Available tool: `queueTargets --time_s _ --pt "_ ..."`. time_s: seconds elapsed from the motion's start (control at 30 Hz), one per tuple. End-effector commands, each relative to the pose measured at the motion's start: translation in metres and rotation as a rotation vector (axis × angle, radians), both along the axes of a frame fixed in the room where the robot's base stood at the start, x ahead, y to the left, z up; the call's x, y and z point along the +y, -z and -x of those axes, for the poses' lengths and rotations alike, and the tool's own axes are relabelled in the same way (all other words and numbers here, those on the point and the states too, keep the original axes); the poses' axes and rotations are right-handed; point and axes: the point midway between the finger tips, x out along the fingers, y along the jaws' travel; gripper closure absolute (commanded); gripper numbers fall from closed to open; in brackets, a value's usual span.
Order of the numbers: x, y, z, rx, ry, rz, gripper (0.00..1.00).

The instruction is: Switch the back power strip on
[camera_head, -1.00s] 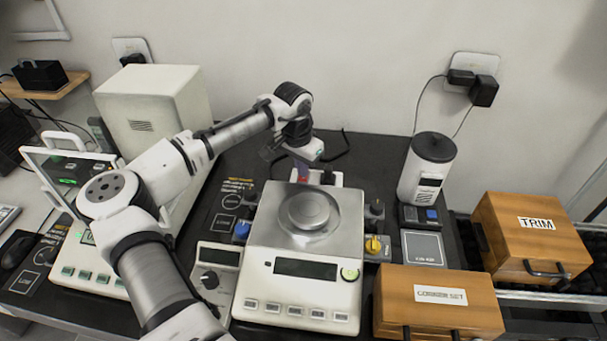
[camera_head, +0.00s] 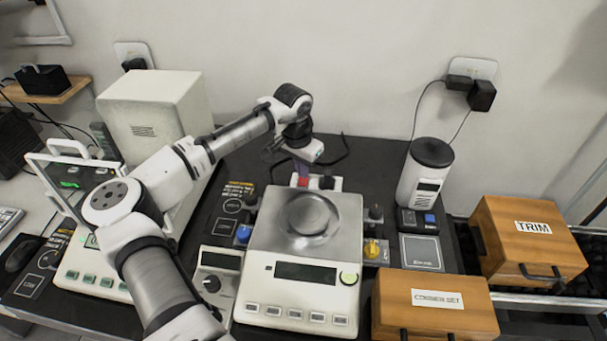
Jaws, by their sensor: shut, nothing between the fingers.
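The back power strip (camera_head: 326,187) is a short white strip on the dark table behind the silver-topped balance (camera_head: 265,215). A red switch (camera_head: 303,181) shows at its left end and a dark plug or block sits beside it. The balance hides the front of the strip. My gripper (camera_head: 301,171) is shut and empty, with its fingers pointing down over the strip's left end by the red switch. I cannot tell whether the fingertips touch the switch, or whether the switch is on.
Blue (camera_head: 243,233) and yellow (camera_head: 373,249) knobs flank the balance. A white cylindrical device (camera_head: 423,175) stands to the right, near two wooden boxes, TRIM (camera_head: 500,240) and a nearer one (camera_head: 400,300). A tall white cabinet (camera_head: 160,100) stands left behind my arm. A black cable lies behind the strip.

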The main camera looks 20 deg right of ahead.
Motion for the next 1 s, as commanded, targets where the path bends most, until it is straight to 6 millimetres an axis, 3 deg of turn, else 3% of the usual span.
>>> queueTargets --time_s 0.5,1.0 --pt "0.0 -0.044 0.0 0.0 0.001 0.0 1.0" --pt "0.0 -0.048 0.0 0.0 0.0 0.0 1.0"
